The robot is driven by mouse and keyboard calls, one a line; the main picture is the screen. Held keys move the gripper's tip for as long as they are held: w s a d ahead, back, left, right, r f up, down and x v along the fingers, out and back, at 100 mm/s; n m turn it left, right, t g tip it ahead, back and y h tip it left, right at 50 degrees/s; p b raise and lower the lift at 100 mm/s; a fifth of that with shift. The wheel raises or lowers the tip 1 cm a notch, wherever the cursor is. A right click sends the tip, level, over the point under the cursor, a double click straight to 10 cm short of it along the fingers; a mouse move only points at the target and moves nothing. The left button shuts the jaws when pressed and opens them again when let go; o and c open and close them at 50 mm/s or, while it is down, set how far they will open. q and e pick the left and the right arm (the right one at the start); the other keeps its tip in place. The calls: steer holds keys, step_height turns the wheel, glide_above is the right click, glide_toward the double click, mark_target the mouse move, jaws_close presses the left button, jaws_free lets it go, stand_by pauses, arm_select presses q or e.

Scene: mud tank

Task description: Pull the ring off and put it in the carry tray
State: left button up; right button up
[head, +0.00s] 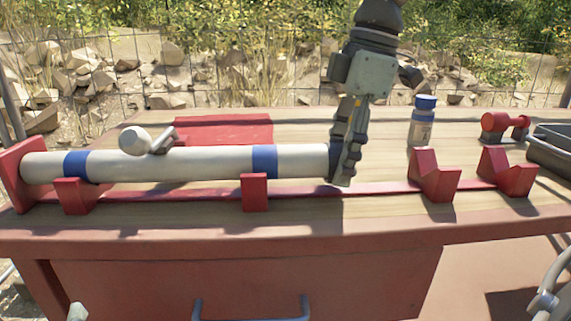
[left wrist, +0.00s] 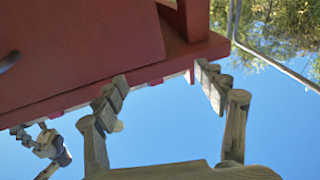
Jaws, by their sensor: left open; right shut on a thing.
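A long pale tube (head: 205,164) with blue bands lies in red holders on the bench. My right gripper (head: 342,172) comes down from above and is shut at the tube's right end. A dark edge there seems to be the ring, mostly hidden by the fingers; I cannot tell whether it is still around the tube. The grey carry tray (head: 556,148) is at the right edge, partly cut off. My left gripper (left wrist: 162,82) is open and empty in the left wrist view, with sky between its fingers and the red bench (left wrist: 85,45) beyond.
Two empty red V-shaped holders (head: 434,178) (head: 508,174) stand between the tube's end and the tray. A red part (head: 505,125) lies near the tray. A red mat (head: 225,130) lies behind the tube.

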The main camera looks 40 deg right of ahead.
steer(key=shift+s+d, duration=0.5)
steer(key=shift+d, duration=0.25)
step_height(320, 180, up, 8)
steer(key=p, duration=0.5)
steer(key=shift+f, duration=0.2)
stand_by(0.7)
